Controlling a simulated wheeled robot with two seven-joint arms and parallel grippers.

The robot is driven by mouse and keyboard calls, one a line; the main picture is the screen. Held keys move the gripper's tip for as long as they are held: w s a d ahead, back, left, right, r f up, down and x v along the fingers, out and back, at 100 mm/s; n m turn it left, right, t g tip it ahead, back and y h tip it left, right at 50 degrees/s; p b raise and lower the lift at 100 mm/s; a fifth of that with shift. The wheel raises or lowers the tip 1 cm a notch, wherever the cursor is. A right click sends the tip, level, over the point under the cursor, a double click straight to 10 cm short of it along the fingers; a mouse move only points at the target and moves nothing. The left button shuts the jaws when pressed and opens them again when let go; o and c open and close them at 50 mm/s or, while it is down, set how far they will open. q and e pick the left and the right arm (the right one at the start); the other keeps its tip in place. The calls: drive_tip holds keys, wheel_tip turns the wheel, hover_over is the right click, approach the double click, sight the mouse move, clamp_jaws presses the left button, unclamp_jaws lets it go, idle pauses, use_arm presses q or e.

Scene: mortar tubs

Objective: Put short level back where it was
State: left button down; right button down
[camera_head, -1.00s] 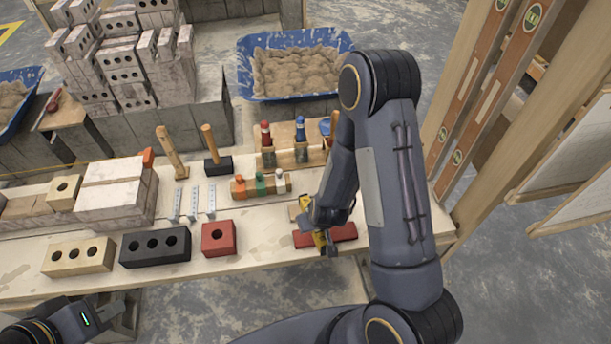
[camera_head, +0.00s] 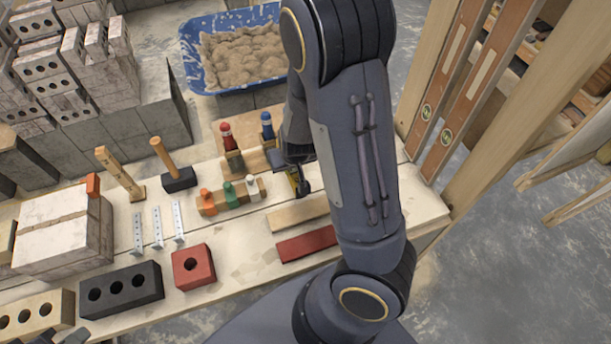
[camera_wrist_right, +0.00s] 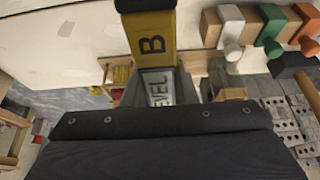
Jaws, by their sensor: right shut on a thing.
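In the head view a small yellow part of the level (camera_head: 297,184) shows below my right gripper (camera_head: 299,168), above the bench behind the two flat strips. My right arm hides much of that area. Only a dark tip of my left gripper (camera_head: 75,338) shows at the bottom left edge; its jaws cannot be made out.
A pale wooden strip (camera_head: 297,213) and a red strip (camera_head: 306,243) lie on the bench (camera_head: 235,265). A wooden block with orange, green and white pegs (camera_head: 232,199) is to their left. Mallets (camera_head: 180,178) and bricks (camera_head: 193,266) stand farther left. Long levels (camera_head: 453,90) lean at right.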

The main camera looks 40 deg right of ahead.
drive_tip(key=d+f+b, duration=0.1)
drive_tip(key=d+f, duration=0.1)
drive_tip(key=d+f+b, duration=0.1)
drive_tip(key=f, duration=0.1)
drive_tip(key=d+f+b, duration=0.1)
drive_tip(key=d+f, duration=0.1)
drive_tip(key=shift+w+d+f, duration=0.15)
drive_tip(key=shift+w+d, duration=0.1)
drive_tip(key=shift+d, duration=0.05)
drive_tip(key=shift+f+b, duration=0.45)
drive_tip(key=shift+f, duration=1.05)
drive_tip(key=shift+f, duration=0.25)
drive_tip(key=c, duration=1.2)
unclamp_jaws()
drive_tip(key=shift+o, duration=0.2)
